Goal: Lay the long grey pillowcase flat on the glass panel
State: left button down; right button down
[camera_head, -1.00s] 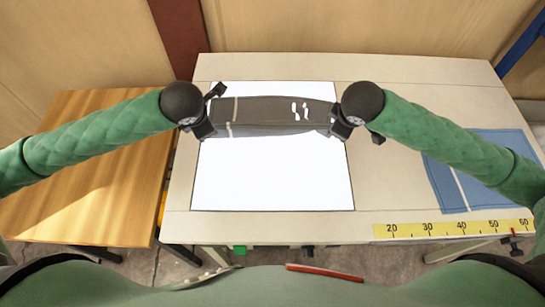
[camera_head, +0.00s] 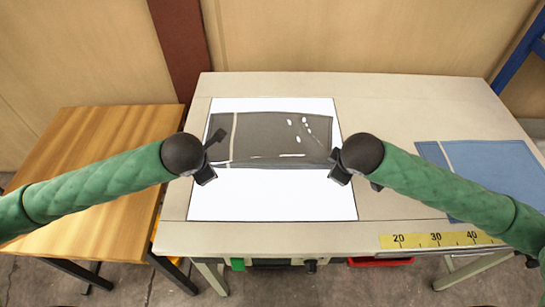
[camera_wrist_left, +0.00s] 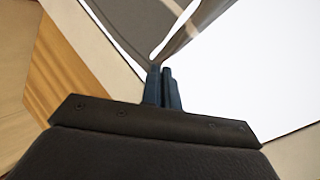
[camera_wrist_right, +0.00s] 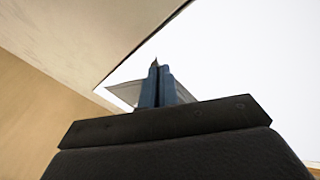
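The long grey pillowcase (camera_head: 270,135) lies across the far half of the bright white glass panel (camera_head: 270,200) in the head view. It has a pale stripe near its left end and several white patches. Its near edge looks lifted and creased between my grippers. My left gripper (camera_head: 212,172) is at its near left corner; in the left wrist view the grey cloth (camera_wrist_left: 178,38) narrows to the closed fingertips (camera_wrist_left: 160,70). My right gripper (camera_head: 338,170) is at the near right corner; the right wrist view shows closed fingers (camera_wrist_right: 157,68) with a cloth corner (camera_wrist_right: 122,92) at them.
The panel's near half is bare. A blue cloth (camera_head: 485,175) with a pale stripe lies right on the beige table (camera_head: 400,110). A yellow ruler strip (camera_head: 435,240) runs along the front right edge. A wooden side table (camera_head: 90,150) stands left.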

pick_arm(q)
jog(key=c, duration=1.3)
grip_release()
pick_arm(e)
jog(key=c, duration=1.3)
grip_release()
pick_arm(q)
jog(key=shift+r, duration=0.4)
pick_arm(e)
jog(key=shift+s+r, duration=0.1)
jog(key=shift+r, duration=0.3)
pick_arm(q)
jog(key=r, duration=0.2)
jog(key=s+r, duration=0.1)
jog(key=r, duration=0.2)
jog(key=s+r, duration=0.1)
jog(key=r, duration=0.2)
jog(key=shift+r, duration=0.1)
pick_arm(e)
jog(key=r, duration=0.2)
jog(key=s+r, duration=0.1)
jog(key=r, duration=0.5)
jog(key=shift+s+r, duration=0.1)
jog(key=shift+s, duration=0.3)
pick_arm(q)
jog(key=shift+r, duration=0.15)
pick_arm(e)
jog(key=shift+r, duration=0.15)
